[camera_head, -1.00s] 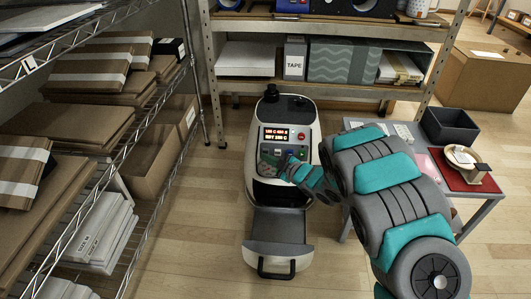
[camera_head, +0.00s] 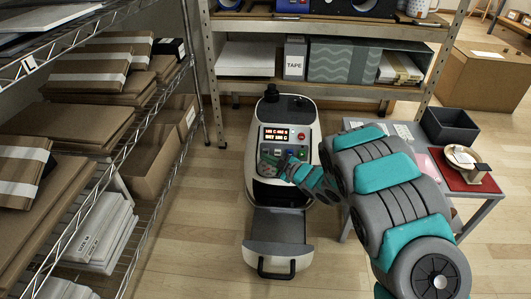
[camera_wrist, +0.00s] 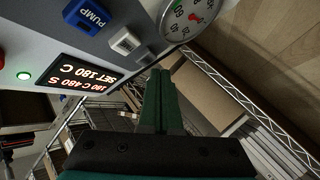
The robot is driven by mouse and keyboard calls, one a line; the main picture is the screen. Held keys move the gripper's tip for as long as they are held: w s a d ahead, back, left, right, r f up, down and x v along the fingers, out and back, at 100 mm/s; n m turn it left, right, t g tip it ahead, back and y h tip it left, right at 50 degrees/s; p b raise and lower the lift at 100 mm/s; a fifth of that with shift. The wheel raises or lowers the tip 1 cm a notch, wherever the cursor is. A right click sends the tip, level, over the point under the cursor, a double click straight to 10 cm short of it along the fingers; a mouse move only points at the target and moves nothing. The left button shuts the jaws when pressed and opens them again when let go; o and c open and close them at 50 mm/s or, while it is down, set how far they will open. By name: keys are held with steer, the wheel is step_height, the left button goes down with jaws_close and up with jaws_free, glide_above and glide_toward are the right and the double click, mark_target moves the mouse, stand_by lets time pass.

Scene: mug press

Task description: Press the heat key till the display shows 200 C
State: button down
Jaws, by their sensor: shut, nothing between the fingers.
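The white and dark press (camera_head: 309,193) stands on the floor in the middle of the head view. Its lit display (camera_head: 276,135) also shows in the wrist view (camera_wrist: 88,78), turned over, and reads 180 C 480 S above SET 180 C. A blue PUMP key (camera_wrist: 90,15) and a pale grey key (camera_wrist: 125,42) show beside it. I cannot read a heat label on any key. My gripper (camera_head: 268,158) is in front of the panel, its shut, empty green fingers (camera_wrist: 160,75) close to the grey key and apart from it in the wrist picture.
A round gauge (camera_wrist: 188,17) sits on the panel near my fingertips. A red button (camera_head: 301,136) is right of the display. The press's drawer (camera_head: 280,228) is out in front. Wire shelving (camera_head: 165,150) stands left, and a small table (camera_head: 480,215) stands right.

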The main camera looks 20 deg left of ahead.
stand_by(0.4)
steer(key=shift+w+a+f, duration=0.1)
steer(key=shift+w, duration=0.3)
steer(key=shift+w+a, duration=0.1)
steer(key=shift+w, duration=0.3)
stand_by(0.7)
stand_by(0.4)
steer(key=shift+s+d, duration=0.2)
steer(key=shift+s, duration=0.6)
steer(key=shift+s, duration=0.1)
steer(key=s, duration=0.1)
steer(key=s+r, duration=0.1)
steer(key=s, duration=0.1)
steer(key=s+d, duration=0.1)
steer(key=shift+s+r, duration=0.25)
steer(key=shift+s, duration=0.05)
stand_by(0.4)
